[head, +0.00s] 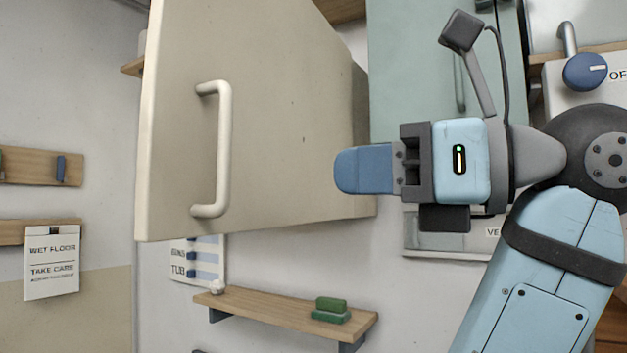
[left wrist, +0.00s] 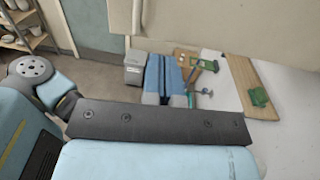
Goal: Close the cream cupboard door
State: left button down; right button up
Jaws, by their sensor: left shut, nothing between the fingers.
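The cream cupboard door (head: 285,120) stands swung open in the head view, its free edge at the left and a pale bar handle (head: 225,150) near that edge. My left gripper (head: 345,170) is shut and empty, its blue fingers pointing left. The fingers overlap the lower right part of the door in the picture, well to the right of the handle; I cannot tell whether they touch it. In the left wrist view the door (left wrist: 220,22) and its handle (left wrist: 137,14) cross the top, beyond the blue fingers (left wrist: 165,78). My right gripper is out of view.
A wooden shelf (head: 280,309) with green blocks (head: 330,310) sits below the door. A pale green cupboard door (head: 400,70) is behind my gripper. A blue knob (head: 586,72) is at the upper right. A wet floor sign (head: 51,262) hangs on the left wall.

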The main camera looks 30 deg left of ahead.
aim_at(236, 179)
pick_arm(q)
jog(key=a, duration=1.3)
jog(key=shift+a, duration=0.1)
jog(key=shift+a+f, duration=0.1)
